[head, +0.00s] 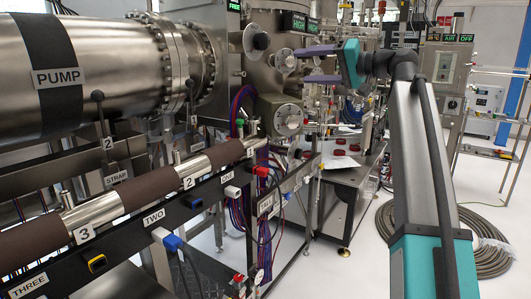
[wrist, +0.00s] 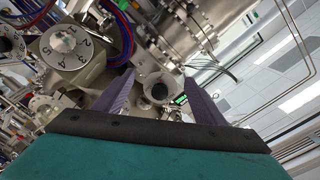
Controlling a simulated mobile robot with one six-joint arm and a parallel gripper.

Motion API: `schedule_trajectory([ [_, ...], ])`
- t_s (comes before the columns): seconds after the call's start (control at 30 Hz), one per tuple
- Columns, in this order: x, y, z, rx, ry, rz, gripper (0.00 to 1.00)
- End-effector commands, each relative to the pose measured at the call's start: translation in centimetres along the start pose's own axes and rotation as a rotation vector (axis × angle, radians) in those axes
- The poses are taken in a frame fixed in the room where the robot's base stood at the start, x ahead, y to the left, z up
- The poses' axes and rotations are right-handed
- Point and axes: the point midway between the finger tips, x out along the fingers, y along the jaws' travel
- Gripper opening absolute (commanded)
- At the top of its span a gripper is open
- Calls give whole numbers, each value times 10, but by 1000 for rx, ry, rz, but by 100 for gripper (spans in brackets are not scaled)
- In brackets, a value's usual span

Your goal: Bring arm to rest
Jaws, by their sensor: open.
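My gripper (head: 306,66) shows in the upper middle of the head view, with its two purple fingers spread apart and pointing left. It is empty. My grey and teal arm rises from the lower right and bends over at the top. In the wrist view the fingers of my gripper (wrist: 160,98) stand apart. A round metal knob or port (wrist: 158,90) shows between and beyond them; I cannot tell how far off it is. In the head view a round handwheel (head: 285,60) is just left of the fingertips, seemingly close to them.
A large steel cylinder labelled PUMP (head: 80,75) fills the left. A numbered dial (head: 288,120) sits below my gripper. A rail with labelled connectors (head: 150,225) crosses the lower left. A coiled hose (head: 480,240) lies on the floor at right.

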Motion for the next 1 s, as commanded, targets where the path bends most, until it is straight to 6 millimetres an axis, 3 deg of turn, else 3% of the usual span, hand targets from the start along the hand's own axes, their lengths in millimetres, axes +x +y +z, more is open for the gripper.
schedule_trajectory([
  [0.17,13,48,17,34,-17,48,64],
  [0.47,40,165,71,112,-69,177,64],
  [0.77,57,276,143,183,-138,311,64],
  [1.0,63,355,211,232,-206,416,64],
])
